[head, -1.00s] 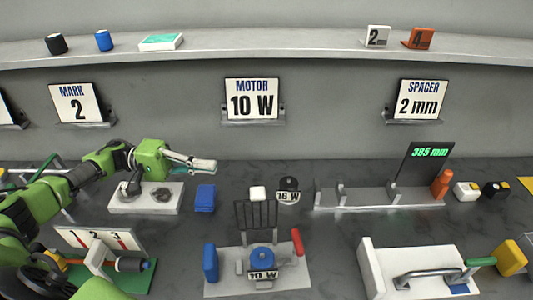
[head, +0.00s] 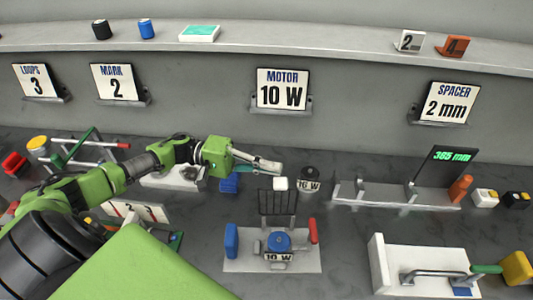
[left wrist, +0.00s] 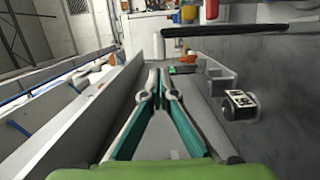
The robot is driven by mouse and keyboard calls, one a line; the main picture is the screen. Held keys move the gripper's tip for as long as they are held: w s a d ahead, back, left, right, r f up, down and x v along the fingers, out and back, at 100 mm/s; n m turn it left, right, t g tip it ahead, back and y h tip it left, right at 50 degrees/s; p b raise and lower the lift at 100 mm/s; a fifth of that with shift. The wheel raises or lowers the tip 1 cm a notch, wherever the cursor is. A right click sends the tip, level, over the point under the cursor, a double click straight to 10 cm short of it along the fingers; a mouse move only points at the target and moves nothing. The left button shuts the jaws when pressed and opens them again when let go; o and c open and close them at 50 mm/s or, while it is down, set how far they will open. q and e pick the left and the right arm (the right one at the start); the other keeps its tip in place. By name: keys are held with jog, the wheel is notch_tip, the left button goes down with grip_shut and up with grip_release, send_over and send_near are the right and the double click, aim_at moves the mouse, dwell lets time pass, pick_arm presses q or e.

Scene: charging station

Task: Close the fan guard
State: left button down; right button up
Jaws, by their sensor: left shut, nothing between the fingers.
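The fan guard (head: 277,203) is a black barred grille. In the head view it stands upright at the back of a light base plate (head: 236,264), behind the blue motor (head: 278,241) labelled 10 W. A red handle (head: 313,231) is on the plate's right and a blue block (head: 232,240) on its left. My left gripper (head: 277,168) is shut and empty, pointing right, and appears just above and behind the guard's top. Its closed teal-lined fingers also show in the left wrist view (left wrist: 152,90). My right gripper is not in view.
Signs line the wall behind.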

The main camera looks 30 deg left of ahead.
pick_arm(q)
jog(key=shift+s+d, duration=0.25)
jog(key=shift+s, duration=0.05)
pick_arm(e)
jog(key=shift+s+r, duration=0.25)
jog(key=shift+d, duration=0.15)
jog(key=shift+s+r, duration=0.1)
